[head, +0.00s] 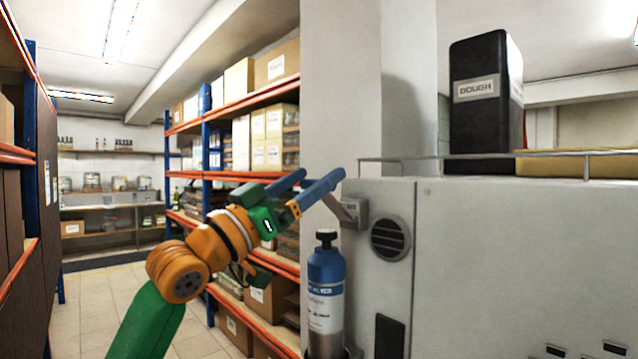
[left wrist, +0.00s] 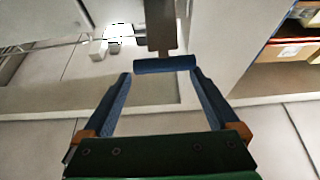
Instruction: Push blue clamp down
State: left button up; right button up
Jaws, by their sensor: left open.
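The blue clamp is a grey lever with a blue round grip (left wrist: 165,65), seen in the left wrist view. Its grey arm also shows in the head view (head: 337,207), slanting up and left from a small grey housing (head: 355,212) on the white cabinet's side. My left gripper (head: 321,174) is open beside the lever, its blue fingers pointing up and right. In the left wrist view the grip lies crosswise at the fingertips (left wrist: 159,75), its right end close to the right finger. I cannot tell whether they touch. In the head view the near finger seems to hide the grip.
A blue gas cylinder (head: 326,280) with a black knob stands upright just below the lever. The white cabinet (head: 520,260) has a round vent (head: 390,237), a top rail and a black DOUGH container (head: 486,92). Shelves with boxes (head: 275,65) stand behind my left arm.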

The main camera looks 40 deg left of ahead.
pick_arm(q)
jog(key=s+f+b, duration=0.1)
jog(key=s+a+f+b, duration=0.1)
jog(key=b, duration=0.1)
jog(key=shift+s+f, duration=0.15)
jog(key=shift+s, duration=0.1)
jog(key=shift+s+d+r, duration=0.15)
jog(key=shift+s+r, duration=0.05)
jog(key=shift+s, duration=0.05)
jog(key=shift+w, duration=0.1)
jog(key=b+v, duration=0.5)
jog(key=v, duration=0.2)
